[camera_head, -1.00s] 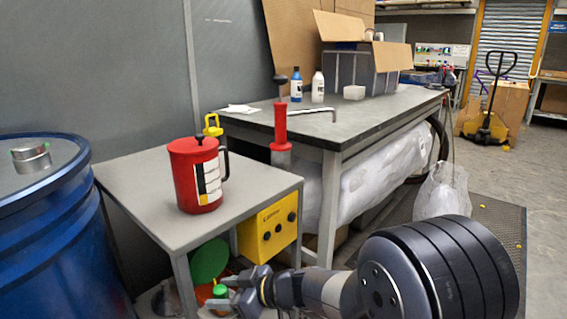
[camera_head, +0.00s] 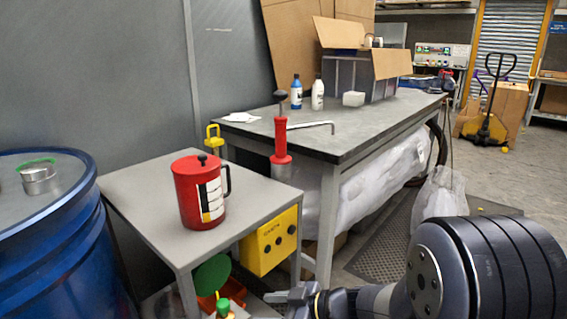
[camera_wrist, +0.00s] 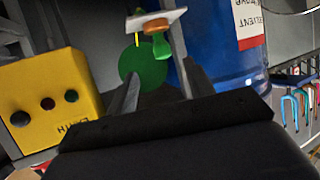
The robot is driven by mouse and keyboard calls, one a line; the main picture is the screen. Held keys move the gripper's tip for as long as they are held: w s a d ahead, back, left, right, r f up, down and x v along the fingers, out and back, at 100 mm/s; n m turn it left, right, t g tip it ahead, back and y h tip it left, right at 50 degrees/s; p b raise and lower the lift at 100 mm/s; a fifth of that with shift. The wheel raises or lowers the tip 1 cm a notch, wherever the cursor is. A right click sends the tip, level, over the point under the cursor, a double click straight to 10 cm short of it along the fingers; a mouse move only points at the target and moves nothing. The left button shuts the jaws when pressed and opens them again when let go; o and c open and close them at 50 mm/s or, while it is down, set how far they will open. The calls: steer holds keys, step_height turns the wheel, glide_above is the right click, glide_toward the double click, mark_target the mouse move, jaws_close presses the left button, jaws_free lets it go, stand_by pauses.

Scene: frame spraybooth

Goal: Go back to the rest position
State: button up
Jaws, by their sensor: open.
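My gripper (camera_head: 284,298) is at the bottom of the head view, to the right of the small grey table and low beside it. My dark arm fills the lower right corner. In the wrist view my gripper (camera_wrist: 157,88) shows two fingers spread apart with nothing held between them. Beyond the fingers are a green disc (camera_wrist: 143,66) and a yellow box (camera_wrist: 45,98) with knobs. No rest position is marked in these views.
A red canister (camera_head: 199,192) stands on the small table (camera_head: 140,190). A blue drum (camera_head: 60,255) with a metal tin (camera_head: 39,179) on it is at left. A long workbench (camera_head: 370,128) extends behind. A plastic bag (camera_head: 440,194) stands near my arm.

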steer(key=s+d+p, duration=0.2)
steer(key=d, duration=0.4)
steer(key=w+r+m+t+h+p, duration=0.3)
steer(key=w+r+m+t+p, duration=0.2)
steer(key=r+p, duration=0.8)
steer(key=shift+w+d+p, duration=0.2)
steer(key=shift+w+p, duration=0.45)
steer(key=shift+p, duration=0.65)
steer(key=shift+s, duration=0.1)
